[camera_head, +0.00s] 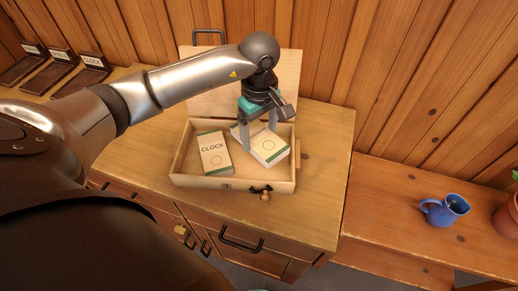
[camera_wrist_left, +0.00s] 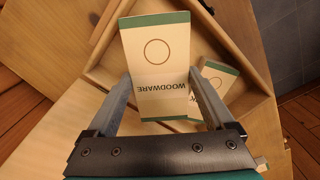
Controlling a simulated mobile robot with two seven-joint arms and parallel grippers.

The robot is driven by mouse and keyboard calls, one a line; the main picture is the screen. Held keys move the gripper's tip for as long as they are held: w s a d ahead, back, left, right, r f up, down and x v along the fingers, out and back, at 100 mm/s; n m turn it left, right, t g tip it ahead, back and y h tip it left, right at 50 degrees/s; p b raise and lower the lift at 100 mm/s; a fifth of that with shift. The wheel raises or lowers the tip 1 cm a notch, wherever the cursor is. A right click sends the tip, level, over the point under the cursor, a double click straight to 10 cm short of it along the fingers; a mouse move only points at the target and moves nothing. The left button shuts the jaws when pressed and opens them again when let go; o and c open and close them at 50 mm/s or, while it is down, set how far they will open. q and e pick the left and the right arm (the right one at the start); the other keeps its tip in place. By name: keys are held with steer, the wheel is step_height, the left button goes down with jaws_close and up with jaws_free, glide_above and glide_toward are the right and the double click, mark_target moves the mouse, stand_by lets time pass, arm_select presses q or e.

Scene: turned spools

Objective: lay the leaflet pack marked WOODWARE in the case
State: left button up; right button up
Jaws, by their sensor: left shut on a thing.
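The leaflet pack marked WOODWARE (camera_wrist_left: 160,50) is cream with green end bands and a printed circle. My left gripper (camera_head: 259,138) is shut on it, a finger at each side in the left wrist view. In the head view the pack (camera_head: 269,148) is over the right half of the open wooden case (camera_head: 235,184), turned askew to its walls. I cannot tell whether it touches the case floor. A second pack marked CLOCK (camera_head: 214,154) lies in the left half; in the wrist view the held pack partly hides it (camera_wrist_left: 215,78). My right gripper is not in view.
The case lid (camera_head: 215,95) stands open at the back. Several dark labelled holders (camera_head: 90,70) sit at the back left. A small wooden piece (camera_head: 265,196) is at the case front. A blue jug (camera_head: 445,210) and a pot (camera_head: 508,217) stand on the right bench.

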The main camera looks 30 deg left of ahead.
mark_target(259, 137)
arm_select(q)
steer(key=shift+f+b, duration=0.35)
steer(key=shift+f, duration=2.95)
steer(key=shift+f, duration=0.2)
steer(key=o, duration=1.2)
steer(key=shift+o, duration=0.2)
steer(key=shift+r, duration=0.1)
steer(key=shift+r, duration=0.2)
step_height(259, 137, up, 12)
steer(key=shift+f+p, duration=0.1)
steer(key=shift+p, duration=0.5)
